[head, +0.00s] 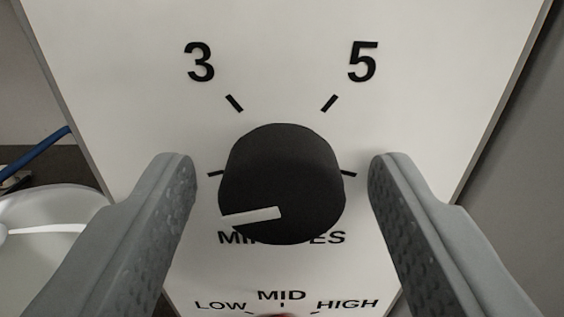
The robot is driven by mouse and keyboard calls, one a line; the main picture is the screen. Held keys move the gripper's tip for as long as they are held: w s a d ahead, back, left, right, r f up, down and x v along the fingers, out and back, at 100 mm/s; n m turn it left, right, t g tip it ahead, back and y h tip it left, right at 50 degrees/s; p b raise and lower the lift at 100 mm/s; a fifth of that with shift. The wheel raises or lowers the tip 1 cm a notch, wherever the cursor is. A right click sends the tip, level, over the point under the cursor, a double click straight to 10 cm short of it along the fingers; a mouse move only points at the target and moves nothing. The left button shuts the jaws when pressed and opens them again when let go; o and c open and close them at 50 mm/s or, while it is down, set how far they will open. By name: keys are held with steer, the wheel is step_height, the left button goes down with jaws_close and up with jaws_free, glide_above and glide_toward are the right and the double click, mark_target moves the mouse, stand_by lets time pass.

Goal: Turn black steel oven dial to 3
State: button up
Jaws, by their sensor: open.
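The black dial (282,180) sits on a pale upright panel (290,50) in the middle of the head view. Its white pointer line points left and slightly down, below the left tick mark. The number 3 (199,62) is printed at the upper left with a tick below it, and the number 5 (363,62) at the upper right. My gripper (282,195) is open, with one finger on each side of the dial. Gaps show between both fingers and the dial. The word under the dial is partly hidden by it.
Below are the labels LOW, MID and HIGH, with a red part (283,314) just showing at the bottom edge. At the left are a white rounded object (50,250) and a blue cable (38,158). The panel's right edge borders a grey surface (520,170).

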steer(key=c, duration=1)
steer(key=shift+m, duration=0.4)
steer(key=m, duration=0.6)
steer(key=shift+m, duration=0.3)
steer(key=m, duration=0.6)
steer(key=shift+m, duration=0.3)
